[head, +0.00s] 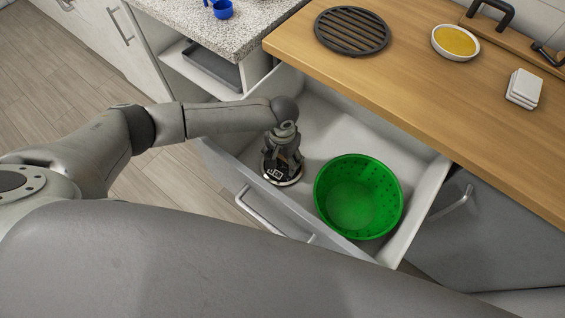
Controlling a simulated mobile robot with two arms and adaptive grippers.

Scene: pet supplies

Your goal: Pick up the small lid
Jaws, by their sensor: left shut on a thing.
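The small lid (287,184) is a small round thing with a shiny silver rim, in the left part of the open drawer (318,117). It is mostly hidden under my left gripper (282,172). My left gripper points down into the drawer and is shut on the lid. I cannot tell whether the lid touches the drawer floor. My right gripper is not in view.
A green colander (358,195) stands in the drawer, right of my left gripper. The wooden counter (420,92) overhangs the drawer's back. On it are a black round trivet (352,30), a yellow-filled bowl (456,42) and a white stack (524,88).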

